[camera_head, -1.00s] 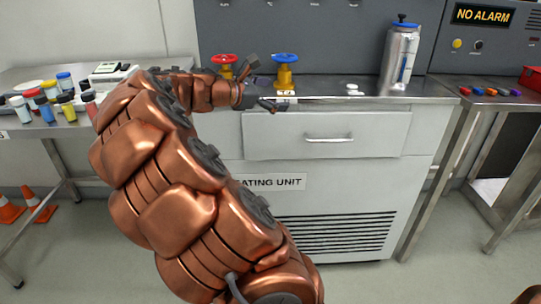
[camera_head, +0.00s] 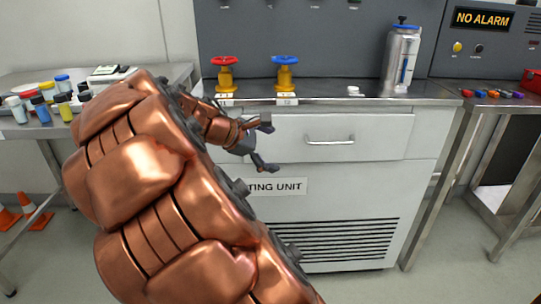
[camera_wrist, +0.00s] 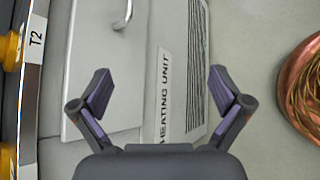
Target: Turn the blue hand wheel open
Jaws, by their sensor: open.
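The blue hand wheel (camera_head: 286,60) sits on a yellow valve body (camera_head: 285,78) at the front of the steel counter, above a label. A red hand wheel (camera_head: 224,61) on a like yellow valve stands to its left. My gripper (camera_head: 269,147) is open and empty, in front of the drawer, below and slightly left of the blue wheel and apart from it. In the wrist view my gripper (camera_wrist: 160,92) shows both fingers spread, facing the cabinet front with the words HEATING UNIT. There the T2 label (camera_wrist: 36,42) shows at the left edge, and the blue wheel is not visible.
The drawer handle (camera_head: 330,141) sticks out right of my gripper. A metal flask (camera_head: 401,58) stands on the counter to the right. Several jars crowd the left table (camera_head: 20,134). The counter between the blue wheel and the flask is mostly clear.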

